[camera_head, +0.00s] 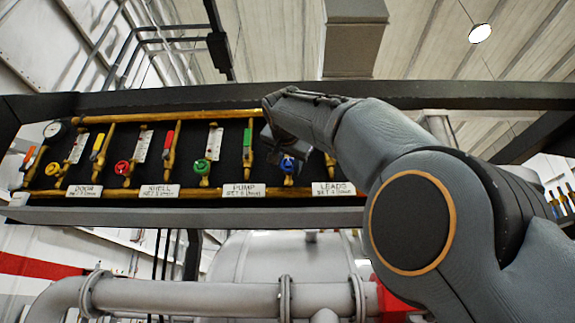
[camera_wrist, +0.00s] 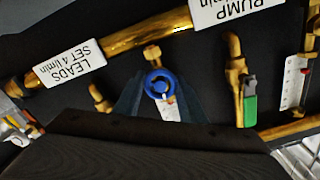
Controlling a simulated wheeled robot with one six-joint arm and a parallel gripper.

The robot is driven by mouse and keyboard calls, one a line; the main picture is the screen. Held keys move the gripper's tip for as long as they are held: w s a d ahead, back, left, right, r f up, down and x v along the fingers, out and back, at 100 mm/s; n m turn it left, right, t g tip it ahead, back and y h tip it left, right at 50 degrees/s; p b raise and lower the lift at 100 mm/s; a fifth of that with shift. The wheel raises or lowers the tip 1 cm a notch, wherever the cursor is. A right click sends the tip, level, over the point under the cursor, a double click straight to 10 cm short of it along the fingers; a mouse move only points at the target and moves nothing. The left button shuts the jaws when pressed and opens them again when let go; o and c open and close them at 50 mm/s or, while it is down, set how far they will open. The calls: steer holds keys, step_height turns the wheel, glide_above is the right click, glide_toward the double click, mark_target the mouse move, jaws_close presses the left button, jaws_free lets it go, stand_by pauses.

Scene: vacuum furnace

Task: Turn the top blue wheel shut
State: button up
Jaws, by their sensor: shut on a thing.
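The blue wheel (camera_head: 288,166) sits on the panel between the PUMP label (camera_head: 243,191) and the LEADS label (camera_head: 333,189). The wrist view shows the blue wheel (camera_wrist: 152,84) close up, upside down, on a brass valve stem. My gripper (camera_head: 283,151) reaches down to it from the upper right. In the wrist view, the dark fingers of my gripper (camera_wrist: 158,96) stand on either side of the wheel, shut on it. The fingers and arm hide part of the wheel's surroundings. A white scale strip (camera_wrist: 169,110) shows behind the wheel.
A green wheel (camera_head: 202,167), a red wheel (camera_head: 122,168) and a yellow wheel (camera_head: 54,169) sit to the left along the panel. A green-handled valve (camera_wrist: 249,100) is close beside my gripper. A dark beam (camera_head: 180,101) runs above, and a large pipe (camera_head: 190,298) below.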

steer(key=o, duration=1.1)
steer(key=shift+w+f, duration=0.1)
steer(key=shift+f, duration=0.05)
steer(key=shift+c, duration=0.2)
steer(key=s+b, duration=0.3)
steer(key=s, duration=0.5)
steer(key=shift+a, duration=0.15)
